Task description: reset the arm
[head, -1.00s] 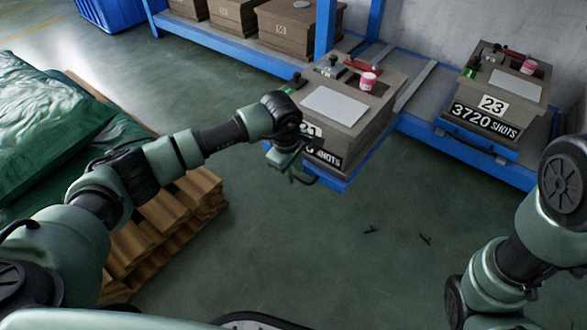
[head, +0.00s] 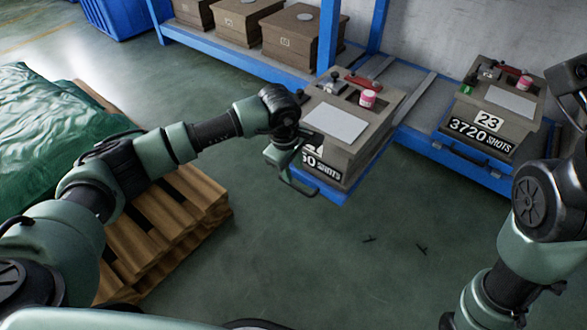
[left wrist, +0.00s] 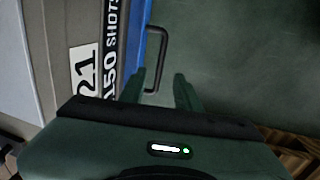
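My left gripper (head: 283,165) is at the front of the box (head: 349,157) marked 50 SHOTS. In the left wrist view its two fingers (left wrist: 160,78) stand apart with a gap between them, and nothing is clamped there. The handle also shows under the gripper in the head view (head: 298,191). My right arm (head: 540,200) rises along the right edge of the head view; its gripper is out of frame.
A second box (head: 518,128), marked 23 and 3720 SHOTS, stands on the blue rack at the right. Brown boxes (head: 299,36) stand on the rack at the back. A wooden pallet (head: 165,220) with green-covered sacks is at the left. The floor (head: 330,255) in front is mostly clear.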

